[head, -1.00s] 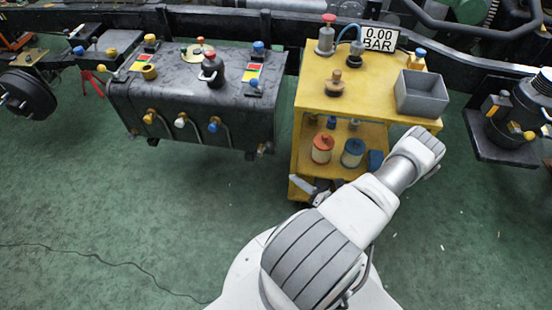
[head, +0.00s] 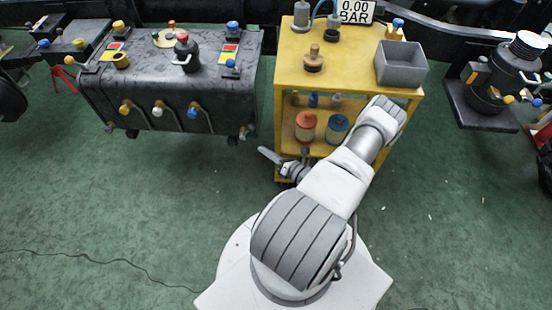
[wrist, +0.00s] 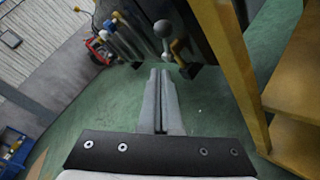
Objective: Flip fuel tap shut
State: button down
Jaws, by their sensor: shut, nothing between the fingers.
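The dark fuel tank (head: 175,85) stands at the left in the head view. Taps with a yellow knob (head: 124,109), a white knob (head: 158,112) and a blue knob (head: 193,112) line its lower front. More knobbed levers, yellow (head: 118,26) and blue (head: 233,26), stand on top by coloured plates. I cannot tell which one is the fuel tap. My gripper (head: 266,152) is shut and empty, low between the tank and the yellow cart, apart from both. In the wrist view its fingers (wrist: 162,74) point toward a pale ball knob (wrist: 163,28) and a yellow fitting (wrist: 180,46).
A dark canister (head: 495,80) is at the far right. Green floor before the tank is clear except for a thin cable.

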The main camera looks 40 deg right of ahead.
aim_at(248, 130)
jog(key=w, duration=0.1)
jog(key=w+d+r, duration=0.1)
jog(key=w, duration=0.1)
jog(key=w+b, duration=0.1)
jog(key=w, duration=0.1)
jog(key=shift+w+d+r, duration=0.2)
jog(key=shift+r, duration=0.2)
jog(key=shift+r, duration=0.1)
